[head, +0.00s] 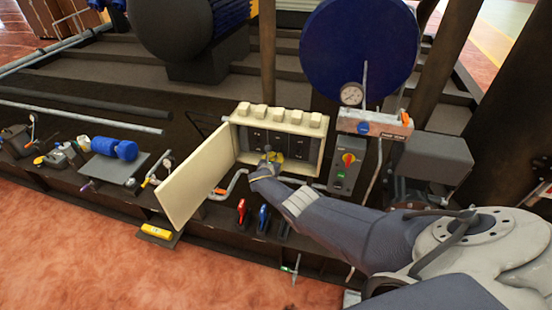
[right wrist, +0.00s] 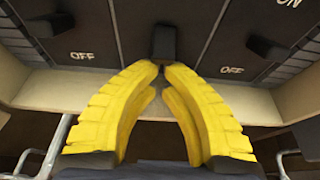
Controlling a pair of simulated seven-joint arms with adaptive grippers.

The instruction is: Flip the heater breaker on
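The open cream breaker box (head: 232,140) stands mid-picture in the head view, its door (head: 195,175) swung out to the left. Inside are dark breakers with black levers. In the right wrist view a black lever (right wrist: 163,43) is straight ahead, with others at left (right wrist: 40,24) and right (right wrist: 267,47) beside OFF labels. No heater label is readable. My right gripper (head: 268,155) reaches into the box. In the wrist view its yellow fingertips (right wrist: 162,68) meet just below the middle lever, with nothing seen between them; contact with the lever is unclear. My left gripper is not in view.
A grey switch box (head: 345,168) with a red-yellow knob stands right of the breaker box. A gauge (head: 351,94) and blue disc (head: 358,45) rise behind. Red (head: 241,210) and blue (head: 263,217) handles sit below. A blue cylinder (head: 114,148) lies at left.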

